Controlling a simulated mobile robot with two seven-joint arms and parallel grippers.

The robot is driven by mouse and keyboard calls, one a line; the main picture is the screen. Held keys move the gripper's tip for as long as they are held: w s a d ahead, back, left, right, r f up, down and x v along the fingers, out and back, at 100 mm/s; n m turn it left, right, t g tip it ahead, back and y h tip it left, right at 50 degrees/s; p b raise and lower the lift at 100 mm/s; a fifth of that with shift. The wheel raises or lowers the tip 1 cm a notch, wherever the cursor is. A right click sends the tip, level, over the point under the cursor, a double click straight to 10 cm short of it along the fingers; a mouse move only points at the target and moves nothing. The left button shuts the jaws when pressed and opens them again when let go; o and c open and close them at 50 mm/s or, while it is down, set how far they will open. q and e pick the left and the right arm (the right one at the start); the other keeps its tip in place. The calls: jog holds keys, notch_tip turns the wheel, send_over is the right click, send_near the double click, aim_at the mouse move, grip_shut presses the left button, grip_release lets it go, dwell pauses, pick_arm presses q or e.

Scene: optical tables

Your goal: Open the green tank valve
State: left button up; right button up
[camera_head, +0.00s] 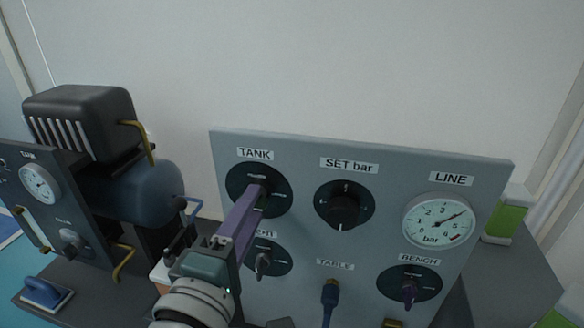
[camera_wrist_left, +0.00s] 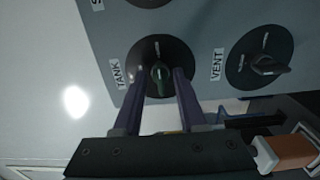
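The green tank valve handle (camera_wrist_left: 159,76) sits on a round black dial under the TANK label on the grey panel (camera_head: 303,165). In the wrist view the handle lies between the two purple fingers of my left gripper (camera_wrist_left: 159,80), with a narrow gap visible on each side. In the head view my left gripper (camera_head: 259,190) reaches up to the TANK dial (camera_head: 278,192) and covers most of the handle. The fingers are parted; I cannot see them touch the handle. My right gripper is not in view.
The VENT knob (camera_head: 263,262) is just below my left gripper. The SET bar knob (camera_head: 343,208), LINE gauge (camera_head: 439,221) and purple BENCH knob (camera_head: 409,290) are to the right. A blue hose (camera_head: 329,298) hangs below TABLE. A compressor (camera_head: 82,118) with a blue tank stands left.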

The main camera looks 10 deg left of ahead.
pick_arm(q)
jog(key=s+p, duration=0.3)
jog(key=s, duration=0.7)
jog(key=shift+a+p, duration=0.15)
jog(key=shift+p, duration=0.2)
